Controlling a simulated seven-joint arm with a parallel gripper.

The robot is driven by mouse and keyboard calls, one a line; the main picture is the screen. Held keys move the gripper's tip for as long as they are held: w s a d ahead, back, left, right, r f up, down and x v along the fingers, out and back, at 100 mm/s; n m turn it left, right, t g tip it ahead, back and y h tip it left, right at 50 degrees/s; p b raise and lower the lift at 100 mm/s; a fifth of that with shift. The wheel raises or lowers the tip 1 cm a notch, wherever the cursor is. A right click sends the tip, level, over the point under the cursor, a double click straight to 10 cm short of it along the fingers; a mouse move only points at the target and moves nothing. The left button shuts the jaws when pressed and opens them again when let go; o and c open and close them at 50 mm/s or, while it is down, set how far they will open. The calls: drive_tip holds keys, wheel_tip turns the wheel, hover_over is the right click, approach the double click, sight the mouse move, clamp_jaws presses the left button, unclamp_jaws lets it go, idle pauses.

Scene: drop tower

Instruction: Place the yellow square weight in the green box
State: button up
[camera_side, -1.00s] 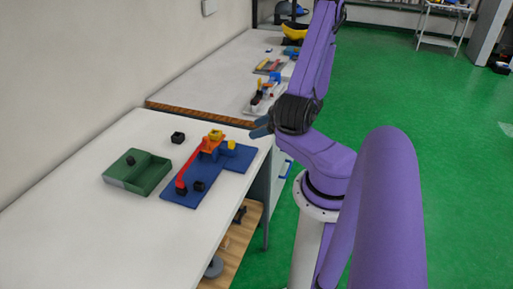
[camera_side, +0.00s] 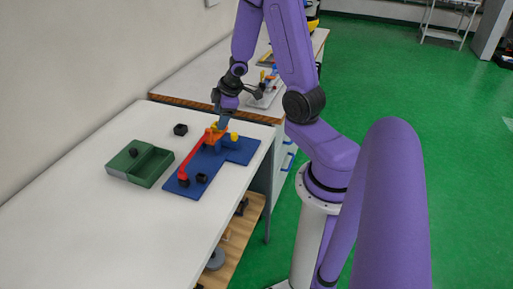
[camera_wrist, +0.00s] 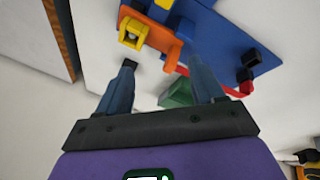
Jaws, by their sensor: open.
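The yellow square weight (camera_wrist: 133,33) is a square ring on the orange tower top (camera_wrist: 158,35). In the side view the yellow weight (camera_side: 214,126) is partly hidden by my gripper (camera_side: 223,121), which is just above the tower. In the wrist view my gripper (camera_wrist: 162,64) is open with nothing between its fingers. The weight shows past the left fingertip; I cannot tell whether they touch. The green box (camera_side: 150,172) has two compartments and lies left of the blue base (camera_side: 212,172). A black piece (camera_side: 133,152) is in its left compartment.
A red ramp (camera_side: 194,157) slopes down from the tower. A yellow piece (camera_side: 234,136) stands right of it. Black pieces (camera_side: 202,178) are near the ramp's foot, and another (camera_side: 180,129) is on the table behind. The white table's front is clear.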

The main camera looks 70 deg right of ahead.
drive_tip(key=s+a+r+n+g, duration=0.1)
drive_tip(key=s+a+r, duration=0.2)
drive_tip(key=a, duration=0.6)
drive_tip(key=s+a+r+n, duration=0.15)
drive_tip(key=a+r, duration=0.25)
drive_tip(key=a, duration=0.4)
drive_tip(key=s+a+r+n+g, duration=0.1)
drive_tip(key=s+a+r, duration=0.1)
drive_tip(key=s, duration=0.6)
drive_tip(key=s+a+r+n+g+y, duration=0.1)
drive_tip(key=s+a+g, duration=0.1)
drive_tip(key=s+a, duration=0.3)
drive_tip(key=s, duration=0.3)
drive_tip(key=shift+r+n, duration=0.35)
drive_tip(key=shift+o, duration=0.5)
drive_tip(key=shift+s+a+r, duration=0.1)
drive_tip(key=shift+s, duration=0.35)
drive_tip(key=shift+w, duration=0.1)
